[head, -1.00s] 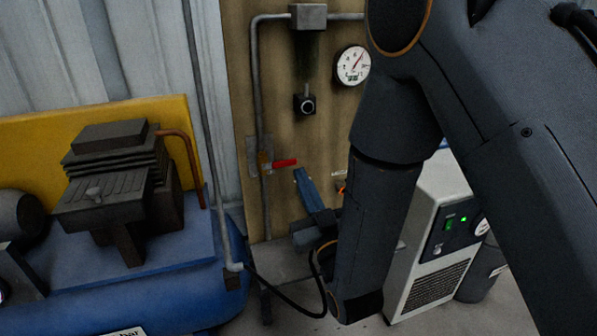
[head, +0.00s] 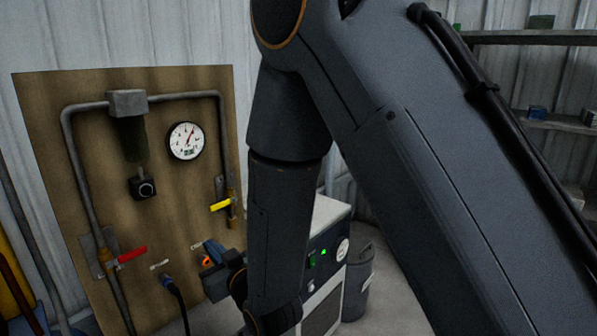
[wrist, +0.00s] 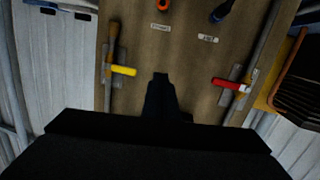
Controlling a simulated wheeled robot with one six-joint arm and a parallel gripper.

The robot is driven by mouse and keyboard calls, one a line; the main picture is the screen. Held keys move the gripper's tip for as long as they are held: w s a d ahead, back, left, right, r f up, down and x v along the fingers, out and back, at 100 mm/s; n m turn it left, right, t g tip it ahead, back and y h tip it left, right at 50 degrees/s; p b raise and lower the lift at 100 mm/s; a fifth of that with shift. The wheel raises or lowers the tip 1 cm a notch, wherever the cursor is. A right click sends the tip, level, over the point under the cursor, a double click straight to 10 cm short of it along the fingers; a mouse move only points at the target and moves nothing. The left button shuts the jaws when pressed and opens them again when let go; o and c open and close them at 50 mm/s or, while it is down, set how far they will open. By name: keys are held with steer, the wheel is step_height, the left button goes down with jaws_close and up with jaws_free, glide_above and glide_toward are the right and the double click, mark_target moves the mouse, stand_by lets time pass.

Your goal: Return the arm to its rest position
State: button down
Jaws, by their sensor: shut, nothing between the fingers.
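My arm (head: 285,210) hangs bent across the middle and right of the head view. My gripper (head: 208,246) is low at the arm's end, in front of the wooden panel (head: 185,190), left of the forearm. In the wrist view my gripper (wrist: 160,78) is dark, with its fingers together and nothing between them. It points at the panel (wrist: 185,60), between a yellow valve handle (wrist: 123,70) and a red valve handle (wrist: 229,84). The gap between the fingers and the panel is hard to judge.
The panel carries pipes, a filter (head: 128,130), a gauge (head: 186,141), a red handle (head: 132,255) and a yellow handle (head: 221,205). A white dryer (head: 325,215) and a grey bin (head: 358,285) stand behind the forearm. Shelves (head: 540,38) are at right.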

steer(key=s+d+m+g+h+p, duration=0.2)
steer(key=d+m+g+h+p, duration=0.5)
steer(key=d, duration=1.9)
steer(key=s+d+r+g+h, duration=0.2)
steer(key=s+d+g, duration=0.1)
steer(key=s+d, duration=0.4)
steer(key=s+d+r+m+g+h, duration=0.1)
steer(key=s+d+r+g, duration=0.1)
steer(key=s+d, duration=0.5)
steer(key=s, duration=0.5)
steer(key=shift+m+g+h+p, duration=0.3)
steer(key=shift+g+h, duration=0.1)
steer(key=shift+a, duration=0.15)
